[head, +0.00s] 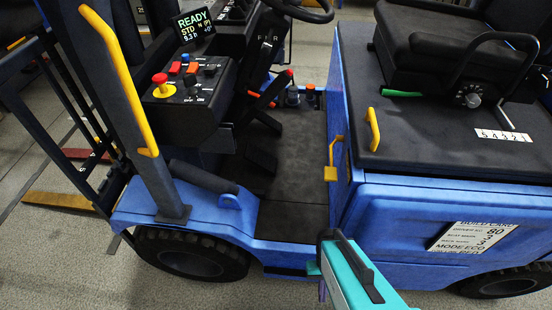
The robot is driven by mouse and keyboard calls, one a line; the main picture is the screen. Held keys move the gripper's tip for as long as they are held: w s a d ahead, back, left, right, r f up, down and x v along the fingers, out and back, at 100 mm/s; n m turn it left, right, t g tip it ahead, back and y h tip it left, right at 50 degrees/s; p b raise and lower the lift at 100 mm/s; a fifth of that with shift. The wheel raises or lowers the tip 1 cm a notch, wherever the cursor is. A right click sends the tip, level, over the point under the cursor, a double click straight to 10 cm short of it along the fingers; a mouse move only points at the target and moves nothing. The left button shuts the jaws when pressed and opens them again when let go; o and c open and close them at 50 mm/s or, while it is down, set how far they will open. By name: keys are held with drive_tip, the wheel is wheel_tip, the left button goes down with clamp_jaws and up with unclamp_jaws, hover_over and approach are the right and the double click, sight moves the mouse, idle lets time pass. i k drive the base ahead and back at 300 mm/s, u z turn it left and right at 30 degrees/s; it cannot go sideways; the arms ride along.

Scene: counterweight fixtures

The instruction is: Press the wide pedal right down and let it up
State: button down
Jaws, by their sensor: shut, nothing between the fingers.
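Two dark pedals show at the front of the blue forklift's footwell. The nearer pedal (262,161) is a broad dark plate and looks like the wide one. The farther pedal (267,121) looks narrower and slants up beside the console. Nothing touches either pedal, and both look raised off the floor. My teal arm reaches in from the bottom, outside the footwell and well short of the pedals.
The footwell floor (297,165) is bare. The console (195,100) with a red button (160,82) stands left of it. The seat base (440,125) with a yellow handle (373,128) stands right. A yellow latch (332,160) sticks out at the footwell's right edge.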

sight(254, 154)
drive_tip(key=z, duration=0.05)
drive_tip(key=k, duration=1.4)
drive_tip(key=u, duration=0.45)
drive_tip(key=i, duration=1.7)
drive_tip(key=z, duration=0.1)
